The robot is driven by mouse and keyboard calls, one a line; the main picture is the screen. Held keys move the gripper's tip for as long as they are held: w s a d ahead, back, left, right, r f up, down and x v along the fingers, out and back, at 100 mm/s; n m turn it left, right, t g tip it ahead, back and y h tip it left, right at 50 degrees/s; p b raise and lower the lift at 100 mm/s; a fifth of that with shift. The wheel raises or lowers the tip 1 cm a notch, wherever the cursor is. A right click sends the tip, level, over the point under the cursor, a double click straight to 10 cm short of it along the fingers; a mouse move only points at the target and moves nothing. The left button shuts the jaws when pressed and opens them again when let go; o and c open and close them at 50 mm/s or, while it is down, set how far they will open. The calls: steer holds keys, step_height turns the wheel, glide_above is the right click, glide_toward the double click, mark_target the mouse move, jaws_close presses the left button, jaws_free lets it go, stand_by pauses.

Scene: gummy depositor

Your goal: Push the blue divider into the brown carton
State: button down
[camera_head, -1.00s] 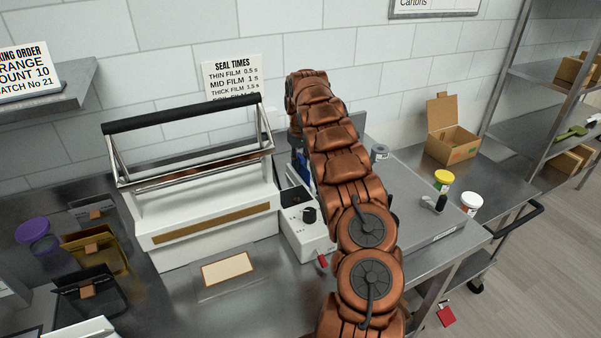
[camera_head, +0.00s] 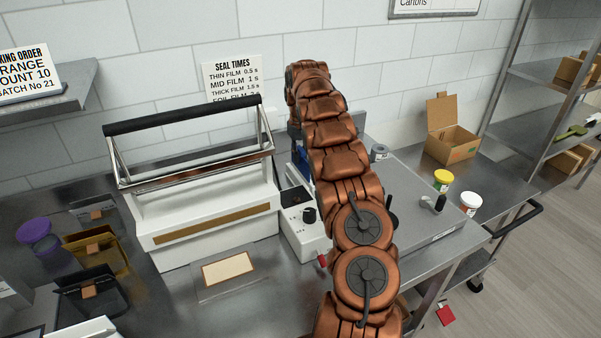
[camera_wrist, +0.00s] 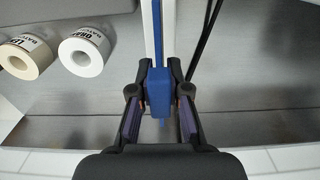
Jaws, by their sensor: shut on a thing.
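The brown carton (camera_head: 452,143) stands with its lid flap raised at the back right of the steel bench in the head view. A blue block with a thin blue strip beyond it, seemingly the blue divider (camera_wrist: 158,92), is in the wrist view. My gripper (camera_wrist: 158,88) is shut on this blue block, one finger on each side. In the head view my arm hides the gripper; a little blue (camera_head: 303,160) shows left of the arm, beside the sealer. The gripper is well left of the carton.
The white sealer (camera_head: 205,225) stands left of my arm, with a control box (camera_head: 300,230) beside it. Two label rolls (camera_wrist: 84,52) show in the wrist view. The grey bench plate is mostly clear.

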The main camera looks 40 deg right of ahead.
mark_target(301, 148)
steer(key=shift+r+p, duration=1)
steer(key=shift+r, duration=1.5)
steer(key=c, duration=1.7)
jaws_free()
jaws_close()
